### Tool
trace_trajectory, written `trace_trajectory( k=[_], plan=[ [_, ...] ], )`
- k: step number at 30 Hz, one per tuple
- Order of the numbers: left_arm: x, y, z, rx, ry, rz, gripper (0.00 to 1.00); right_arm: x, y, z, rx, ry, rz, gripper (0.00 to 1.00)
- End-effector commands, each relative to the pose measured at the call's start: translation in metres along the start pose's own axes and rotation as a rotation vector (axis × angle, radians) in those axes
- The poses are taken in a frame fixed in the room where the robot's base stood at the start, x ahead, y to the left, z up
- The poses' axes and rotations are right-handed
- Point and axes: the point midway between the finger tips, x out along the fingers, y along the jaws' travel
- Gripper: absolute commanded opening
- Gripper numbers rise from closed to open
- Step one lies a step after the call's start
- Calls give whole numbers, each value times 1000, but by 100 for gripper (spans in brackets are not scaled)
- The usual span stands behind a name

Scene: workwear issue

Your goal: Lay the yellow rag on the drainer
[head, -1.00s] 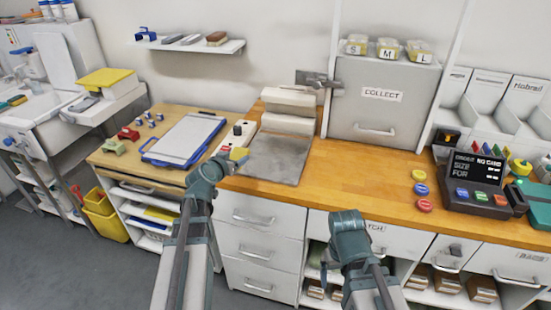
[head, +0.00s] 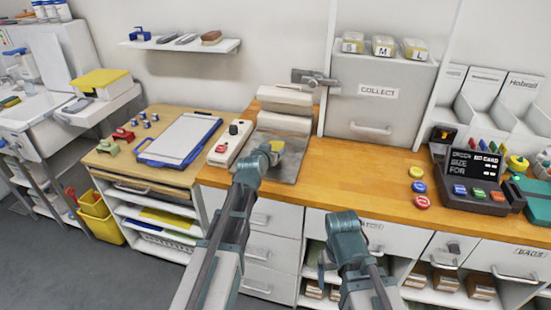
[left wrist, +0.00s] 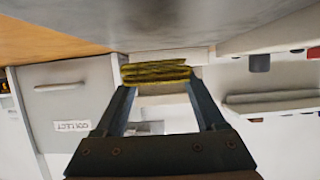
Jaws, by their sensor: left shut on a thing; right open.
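The yellow rag (left wrist: 155,72) is a folded, ribbed bundle between the fingertips of my left gripper (left wrist: 157,84). In the head view the rag (head: 276,146) is a small yellow patch at the tip of my left gripper (head: 268,151), over the grey plate on the wooden counter. Whether it touches the plate is unclear. What looks like the drainer (head: 122,98) is the white ledge beside the sink at the far left, well away from the rag. My right gripper (head: 326,262) is open and looks empty, low in front of the drawers.
A blue-edged board (head: 178,140) and a white control box (head: 230,143) lie left of the grey plate (head: 288,168). A grey COLLECT cabinet (head: 375,110) stands behind. The wooden counter (head: 350,172) is clear in the middle.

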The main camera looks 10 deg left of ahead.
Motion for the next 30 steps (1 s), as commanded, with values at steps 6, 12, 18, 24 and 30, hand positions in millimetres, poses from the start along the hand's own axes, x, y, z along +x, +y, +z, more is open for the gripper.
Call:
trace_trajectory(
  k=[6,12,18,24,30],
  plan=[
    [14,9,15,0,1,0,16,20,-2,-1,0,0,0,95],
    [21,9,33,0,1,0,16,39,-4,-2,0,0,0,95],
    [20,9,31,0,1,0,16,36,-3,-2,0,0,0,95],
    [22,9,35,0,1,0,16,41,-4,-2,0,0,0,95],
    [21,9,33,0,0,0,100,38,-4,-2,0,0,0,95]
  ],
)
